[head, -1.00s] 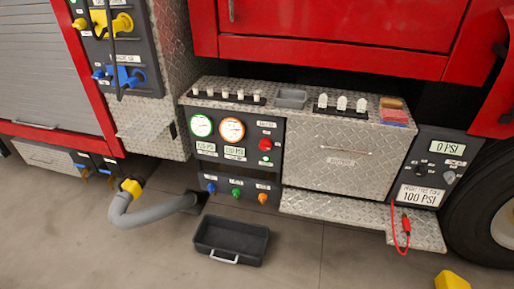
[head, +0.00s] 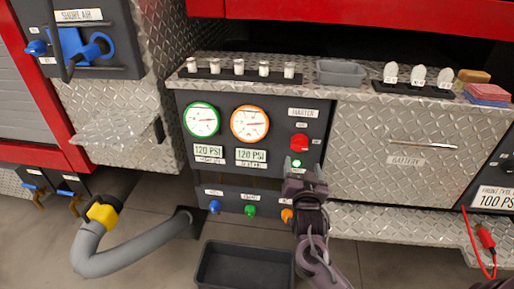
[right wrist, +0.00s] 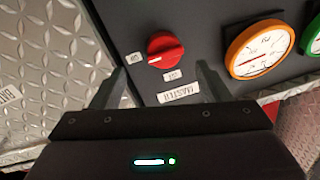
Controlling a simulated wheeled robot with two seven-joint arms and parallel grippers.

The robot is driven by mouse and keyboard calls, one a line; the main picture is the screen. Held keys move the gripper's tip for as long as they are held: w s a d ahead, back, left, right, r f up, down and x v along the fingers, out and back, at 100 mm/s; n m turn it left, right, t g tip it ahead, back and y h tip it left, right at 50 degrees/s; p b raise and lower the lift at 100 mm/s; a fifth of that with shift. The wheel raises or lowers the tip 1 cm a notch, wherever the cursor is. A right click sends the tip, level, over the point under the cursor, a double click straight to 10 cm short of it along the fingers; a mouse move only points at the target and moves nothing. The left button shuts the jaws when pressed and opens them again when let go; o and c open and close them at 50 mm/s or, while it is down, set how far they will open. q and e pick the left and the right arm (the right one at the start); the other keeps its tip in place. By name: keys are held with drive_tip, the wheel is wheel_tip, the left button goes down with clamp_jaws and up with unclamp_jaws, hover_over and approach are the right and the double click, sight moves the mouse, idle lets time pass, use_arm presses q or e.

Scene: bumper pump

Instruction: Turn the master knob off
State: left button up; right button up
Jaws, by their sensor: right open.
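The red master knob (head: 299,142) sits on the dark panel under the MASTER label (head: 303,112). My right gripper (head: 305,168) is just below the knob in the head view. In the right wrist view its open, empty fingers (right wrist: 160,68) point toward the panel on either side of the knob, apart from it. My left gripper is out of view.
Two round gauges (head: 249,123) and pressure displays are left of the knob. The diamond-plate battery drawer (head: 400,160) is to its right. Blue, green and orange fittings line the panel's bottom. A dark tray (head: 245,265) and grey hose (head: 135,262) are on the floor.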

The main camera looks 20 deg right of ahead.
sight(301, 148)
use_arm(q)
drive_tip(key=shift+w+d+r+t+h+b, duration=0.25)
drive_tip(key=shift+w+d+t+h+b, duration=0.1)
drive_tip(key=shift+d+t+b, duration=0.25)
use_arm(e)
drive_tip(key=x, duration=0.2)
drive_tip(key=r+x, duration=0.1)
drive_tip(key=x, duration=0.4)
drive_tip(key=shift+w+d+r, duration=0.1)
drive_tip(key=shift+w+r, duration=0.05)
drive_tip(key=shift+w, duration=0.3)
drive_tip(key=c, duration=0.9)
